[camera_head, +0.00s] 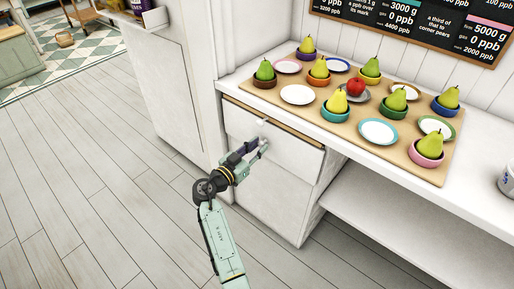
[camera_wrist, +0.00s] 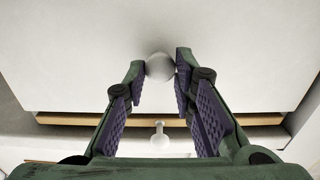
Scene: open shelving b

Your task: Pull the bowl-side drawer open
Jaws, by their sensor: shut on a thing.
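The drawer (camera_head: 285,147) has a plain white front and stands slightly out under the counter, with a light wood strip showing along its upper edge. Its front also fills the upper wrist view (camera_wrist: 80,60). A round pale knob (camera_wrist: 160,67) on that front sits between my fingertips. My gripper (camera_head: 260,142) is at the front of the drawer, shut on the knob, and also shows in the wrist view (camera_wrist: 158,73). Several small coloured bowls, such as the pink bowl (camera_head: 425,159), hold pears on the counter above.
A wooden board (camera_head: 330,115) with plates, bowls, pears and a red apple covers the counter. A white panel (camera_head: 270,205) lies below the drawer. An open shelf (camera_head: 390,215) is at right, a tall cabinet (camera_head: 165,85) at left. The grey floor (camera_head: 90,200) is clear.

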